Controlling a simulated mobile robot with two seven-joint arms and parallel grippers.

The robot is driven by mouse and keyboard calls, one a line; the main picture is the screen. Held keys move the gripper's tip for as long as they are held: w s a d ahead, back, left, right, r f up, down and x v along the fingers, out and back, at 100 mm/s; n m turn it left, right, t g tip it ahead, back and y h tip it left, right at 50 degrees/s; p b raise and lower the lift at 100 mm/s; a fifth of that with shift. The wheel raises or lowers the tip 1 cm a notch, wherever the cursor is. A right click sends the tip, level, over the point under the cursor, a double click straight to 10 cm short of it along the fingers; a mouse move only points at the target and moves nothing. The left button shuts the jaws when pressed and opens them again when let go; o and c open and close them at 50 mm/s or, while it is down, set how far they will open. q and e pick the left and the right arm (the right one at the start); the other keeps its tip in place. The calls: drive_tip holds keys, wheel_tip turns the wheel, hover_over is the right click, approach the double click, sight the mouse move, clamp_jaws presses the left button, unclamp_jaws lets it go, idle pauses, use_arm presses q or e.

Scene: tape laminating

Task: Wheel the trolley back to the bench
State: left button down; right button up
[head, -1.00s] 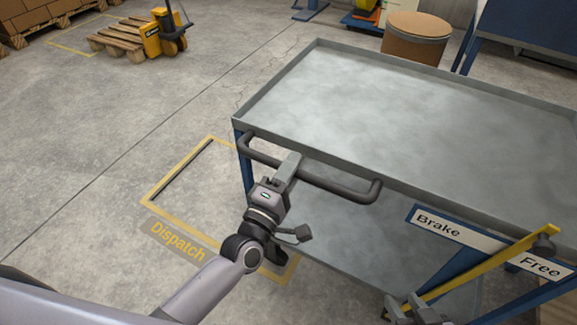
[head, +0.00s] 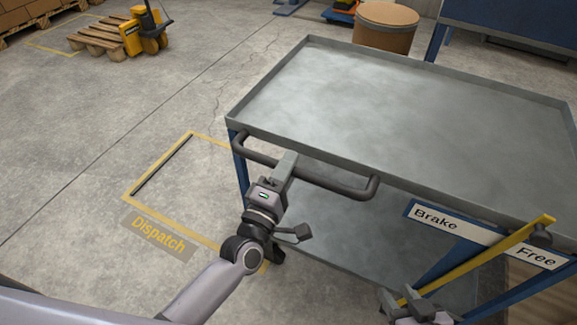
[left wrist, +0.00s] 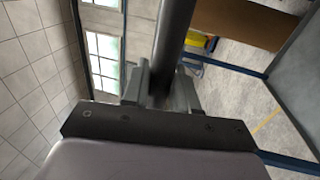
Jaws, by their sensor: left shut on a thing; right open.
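The trolley (head: 400,110) has a bare grey top tray, a lower shelf (head: 345,235) and blue legs. Its dark bar handle (head: 345,185) is on the near side. My left gripper (head: 285,170) is shut on the handle, left of its middle. In the left wrist view the dark handle bar (left wrist: 175,40) runs between the fingers (left wrist: 160,90). A yellow brake lever (head: 490,258) slants across the trolley's near end, passing between the Brake (head: 437,221) and Free (head: 537,257) labels. My right gripper (head: 415,300) is open by the lever's lower end, partly cut off; contact is unclear.
A yellow-outlined floor bay marked Dispatch (head: 158,232) lies left of the trolley. A yellow pallet truck (head: 140,35) with a wooden pallet (head: 95,38) stands far left. A brown drum (head: 386,30) is behind the trolley.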

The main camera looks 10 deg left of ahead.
use_arm(q)
drive_tip(key=shift+s+d+f, duration=0.1)
drive_tip(key=shift+s+d, duration=0.05)
drive_tip(key=shift+d, duration=0.1)
drive_tip(key=c, duration=1)
unclamp_jaws()
drive_tip(key=v, duration=0.7)
drive_tip(key=shift+s, duration=0.1)
